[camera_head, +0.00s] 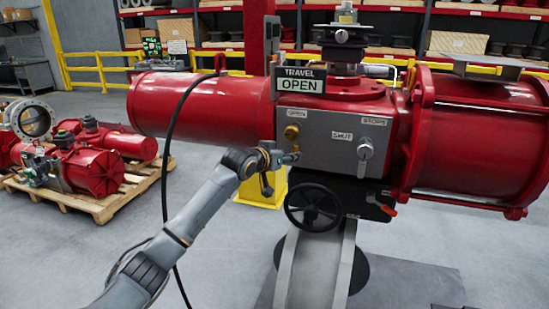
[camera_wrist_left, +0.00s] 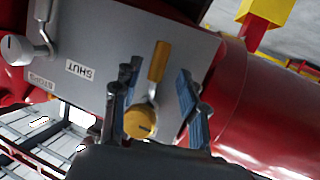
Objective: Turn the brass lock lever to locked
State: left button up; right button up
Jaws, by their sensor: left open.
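The brass lock lever (camera_wrist_left: 157,64) sits on the grey control plate (camera_wrist_left: 205,45), with its round hub (camera_wrist_left: 140,122) at one end. In the head view the brass hub (camera_head: 291,132) shows just above my left gripper (camera_head: 285,158), which seems to cover the rest of the lever. In the wrist view my left gripper (camera_wrist_left: 156,88) is open. Its blue-padded fingers are on either side of the lever, which lies between them in the picture. I cannot tell whether they touch it. My right gripper is not in view.
A grey shut-side lever (camera_head: 365,151) is on the right of the same plate. A black handwheel (camera_head: 313,207) hangs below. The sign (camera_head: 299,80) reads TRAVEL OPEN. A black cable (camera_head: 172,130) passes in front of the red cylinder (camera_head: 200,105). A pallet (camera_head: 100,207) stands left.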

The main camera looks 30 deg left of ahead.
pick_arm(q)
jog(key=v, duration=0.8)
jog(key=shift+s, duration=0.25)
notch_tip(320, 180, down, 31)
jog(key=s+a+n+g+y+b, duration=0.1)
jog(key=s+a+g+b, duration=0.1)
jog(key=g, duration=0.2)
jog(key=s+d+f+g+b, duration=0.1)
jog(key=s+f, duration=0.5)
jog(key=f, duration=0.5)
jog(key=s+d+f+g+b, duration=0.15)
jog(key=s+f, duration=0.35)
jog(key=f, duration=0.7)
jog(key=s+d+f+m+g, duration=0.1)
jog(key=s+d+f+g, duration=0.15)
jog(key=s+f, duration=0.6)
jog(key=s+d+f+m+g, duration=0.1)
jog(key=s+d+f, duration=0.3)
jog(key=s+f, duration=0.45)
jog(key=s+d+f+g, duration=0.1)
jog(key=s+d+f, duration=0.2)
jog(key=s, duration=0.6)
jog(key=s+d+f+m+g+b, duration=0.1)
jog(key=s+d+f, duration=0.2)
jog(key=s, duration=0.6)
jog(key=s+d+f+m+g+h+b, duration=0.1)
jog(key=s+d+f, duration=0.3)
jog(key=s, duration=0.5)
jog(key=shift+d, duration=0.55)
